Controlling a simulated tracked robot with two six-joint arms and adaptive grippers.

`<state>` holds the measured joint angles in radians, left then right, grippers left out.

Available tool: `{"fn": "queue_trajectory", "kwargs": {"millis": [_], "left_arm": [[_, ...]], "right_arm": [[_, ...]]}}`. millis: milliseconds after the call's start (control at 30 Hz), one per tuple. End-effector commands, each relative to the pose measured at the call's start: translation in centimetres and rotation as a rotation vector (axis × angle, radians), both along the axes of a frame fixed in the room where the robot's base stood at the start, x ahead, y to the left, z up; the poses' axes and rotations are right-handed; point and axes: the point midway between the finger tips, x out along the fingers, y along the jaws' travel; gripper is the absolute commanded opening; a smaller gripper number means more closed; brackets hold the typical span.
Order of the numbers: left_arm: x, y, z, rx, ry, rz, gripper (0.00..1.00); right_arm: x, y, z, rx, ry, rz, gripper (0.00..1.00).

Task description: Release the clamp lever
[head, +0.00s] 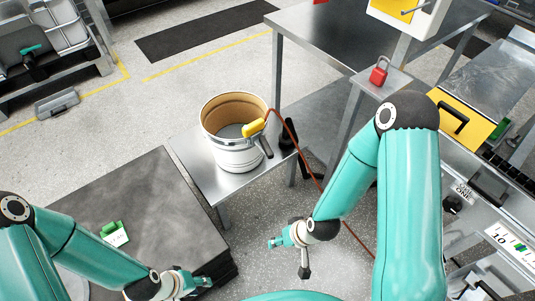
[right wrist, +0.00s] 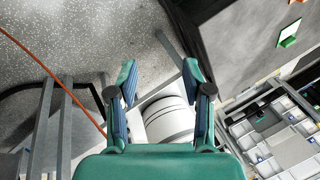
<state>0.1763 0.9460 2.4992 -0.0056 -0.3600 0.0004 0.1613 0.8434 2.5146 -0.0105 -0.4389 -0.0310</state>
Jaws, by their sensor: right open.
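A white drum (head: 236,154) with an open top and tan inside stands on a small steel table. A metal band circles its rim. A yellow piece (head: 253,127) sits on the rim, with an orange-red cord running from it. A dark lever-like part (head: 265,146) sticks out on the drum's right side; I cannot tell for sure that it is the clamp lever. My right gripper (head: 274,243) is below and right of the drum, apart from it. In the right wrist view my right gripper (right wrist: 160,80) is open and empty, the drum (right wrist: 168,120) beyond its fingers. My left gripper (head: 202,281) is over the dark platform's edge.
The small steel table (head: 196,160) has bare surface left of the drum. The cord (head: 312,172) hangs across the space beside my right arm. A red padlock (head: 379,72) stands on a narrow stand. A green-and-white item (head: 115,233) lies on the dark platform (head: 165,190).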

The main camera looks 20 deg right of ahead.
Motion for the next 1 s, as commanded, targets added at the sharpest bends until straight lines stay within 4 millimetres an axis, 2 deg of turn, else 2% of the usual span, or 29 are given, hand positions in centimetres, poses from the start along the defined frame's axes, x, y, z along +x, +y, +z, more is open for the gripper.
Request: {"fn": "queue_trajectory", "kwargs": {"millis": [33, 167, 300, 500, 633, 800, 900, 1000], "left_arm": [[0.0, 0.0, -3.8, 0.0, 0.001, 0.0, 0.4], [0.0, 0.0, -9.2, 0.0, 0.001, 0.001, 0.4], [0.0, 0.0, -14.9, 0.0, 0.001, 0.001, 0.4], [0.0, 0.0, -22.9, 0.0, 0.0, 0.0, 0.4], [0.0, 0.0, -28.2, 0.0, 0.0, 0.0, 0.4], [0.0, 0.0, -34.0, 0.0, 0.0, 0.0, 0.4], [0.0, 0.0, -36.5, 0.0, 0.0, 0.0, 0.4], [0.0, 0.0, -38.0, 0.0, 0.0, 0.0, 0.4]], "right_arm": [[1.7, -0.3, -2.4, -0.012, -0.066, 0.004, 0.5], [6.0, -1.2, -3.9, -0.047, -0.247, 0.013, 0.5], [10.0, -2.3, -4.3, -0.089, -0.452, 0.015, 0.5], [14.1, -3.7, -3.7, -0.152, -0.741, 0.011, 0.5], [15.7, -4.6, -2.7, -0.196, -0.927, -0.001, 0.5], [16.3, -5.7, -1.0, -0.25, -1.147, -0.023, 0.5], [16.1, -6.2, 0.0, -0.276, -1.244, -0.035, 0.5], [15.8, -6.6, 0.9, -0.295, -1.313, -0.047, 0.5]]}}
